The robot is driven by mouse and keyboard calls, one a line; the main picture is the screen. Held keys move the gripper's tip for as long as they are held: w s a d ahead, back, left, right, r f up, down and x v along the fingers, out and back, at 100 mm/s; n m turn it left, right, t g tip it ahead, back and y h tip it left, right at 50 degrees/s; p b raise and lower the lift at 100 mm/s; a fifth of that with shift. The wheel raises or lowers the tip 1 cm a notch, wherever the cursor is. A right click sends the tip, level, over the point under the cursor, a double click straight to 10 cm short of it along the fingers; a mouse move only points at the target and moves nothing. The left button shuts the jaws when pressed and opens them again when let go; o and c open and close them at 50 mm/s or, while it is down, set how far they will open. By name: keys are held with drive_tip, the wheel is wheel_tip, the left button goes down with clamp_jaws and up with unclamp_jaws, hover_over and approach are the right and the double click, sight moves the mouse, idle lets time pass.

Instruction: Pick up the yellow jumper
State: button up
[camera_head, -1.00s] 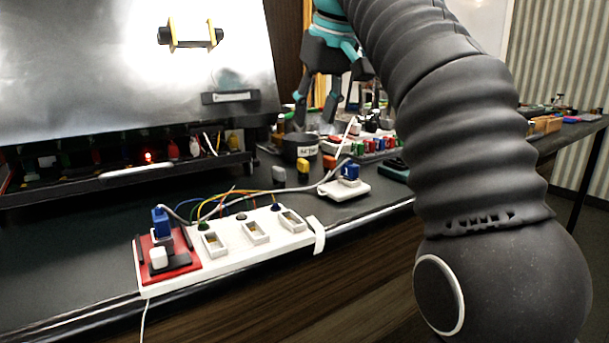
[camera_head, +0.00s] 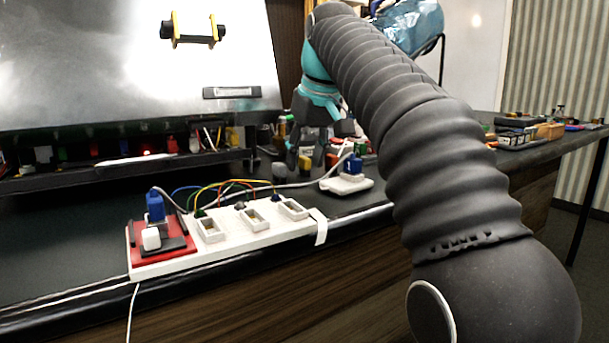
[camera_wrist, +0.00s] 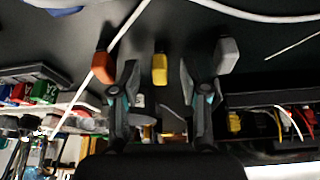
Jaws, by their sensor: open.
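The yellow jumper (camera_head: 304,165) stands on the dark bench top, behind the white power strip. In the wrist view the yellow jumper (camera_wrist: 160,69) shows between and slightly beyond the two fingertips. My gripper (camera_head: 306,153) is low over the bench at the jumper. In the wrist view my gripper (camera_wrist: 158,73) is open, with one finger on each side of the jumper and a gap on both sides. I cannot tell its exact height above the jumper.
An orange jumper (camera_wrist: 103,66) and a grey jumper (camera_wrist: 227,56) stand just outside my fingers. The white power strip (camera_head: 265,234) with a red base and coloured wires lies in front. A white block with a blue plug (camera_head: 347,184) sits to the right. A grey cable crosses the bench nearby.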

drive_tip(key=shift+c, duration=0.3)
clamp_jaws()
drive_tip(key=shift+r, duration=0.15)
